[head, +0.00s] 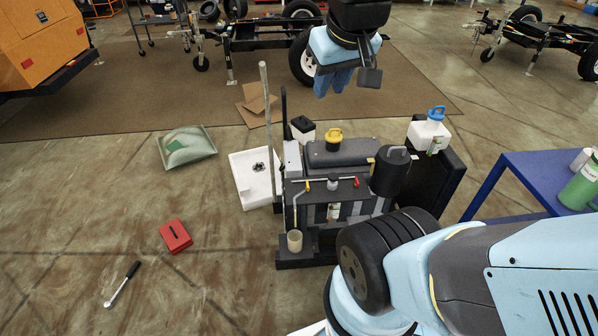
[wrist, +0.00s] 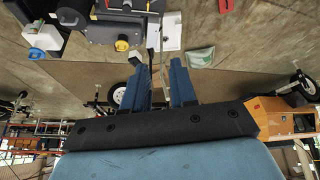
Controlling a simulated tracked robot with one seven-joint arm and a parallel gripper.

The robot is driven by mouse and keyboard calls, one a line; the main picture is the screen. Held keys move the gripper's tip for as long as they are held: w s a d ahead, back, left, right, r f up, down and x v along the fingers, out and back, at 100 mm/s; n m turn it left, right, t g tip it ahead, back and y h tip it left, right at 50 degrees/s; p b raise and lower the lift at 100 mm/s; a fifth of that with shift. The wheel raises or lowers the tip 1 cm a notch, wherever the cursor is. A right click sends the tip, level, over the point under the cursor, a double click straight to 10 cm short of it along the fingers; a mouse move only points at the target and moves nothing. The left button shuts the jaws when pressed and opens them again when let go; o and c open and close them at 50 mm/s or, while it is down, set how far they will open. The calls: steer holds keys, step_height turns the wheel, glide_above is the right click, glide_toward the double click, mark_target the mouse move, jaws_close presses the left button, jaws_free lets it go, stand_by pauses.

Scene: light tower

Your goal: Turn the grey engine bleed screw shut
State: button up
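The engine unit (head: 340,155) stands low on the floor in the middle of the head view, with a yellow-capped filler on top and small red and yellow handles along its front. A small grey-topped fitting (head: 333,182) sits between those handles. I cannot tell whether it is the bleed screw. My gripper (head: 333,88) hangs above and behind the unit, well apart from it. In the wrist view my gripper (wrist: 158,65) shows two blue fingers spread with nothing between them. The engine unit (wrist: 100,32) lies beyond them at upper left.
A black canister (head: 390,172) with a grey handle and a white jug (head: 428,135) with a blue cap stand at the unit's right. A grey pole (head: 268,120) rises at its left, by a white tray (head: 240,175). A red box (head: 175,236) and ratchet (head: 122,284) lie on the floor.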

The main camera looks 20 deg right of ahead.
steer(key=o, duration=0.7)
steer(key=w+f+n, duration=0.1)
steer(key=w, duration=0.2)
steer(key=w+d+f+n+g, duration=0.1)
steer(key=w+f, duration=0.1)
steer(key=w, duration=0.1)
steer(key=w+d+f+n+h, duration=0.1)
steer(key=w, duration=0.2)
steer(key=shift+d+f+g, duration=0.15)
steer(key=shift+f+g, duration=0.15)
steer(key=shift+g, duration=0.1)
steer(key=shift+o, duration=0.4)
steer(key=w+d+f+n+g, duration=0.1)
steer(key=w+d+f+n, duration=0.2)
steer(key=w+f, duration=0.6)
steer(key=shift+n+h, duration=0.3)
steer(key=shift+n, duration=0.3)
steer(key=n+g+y, duration=0.2)
steer(key=n+g, duration=0.1)
steer(key=n, duration=0.4)
glide_above(307, 184)
step_height(307, 184, down, 26)
step_height(307, 184, down, 12)
steer(key=shift+d+f, duration=0.1)
steer(key=shift+f, duration=0.05)
steer(key=c, duration=1.1)
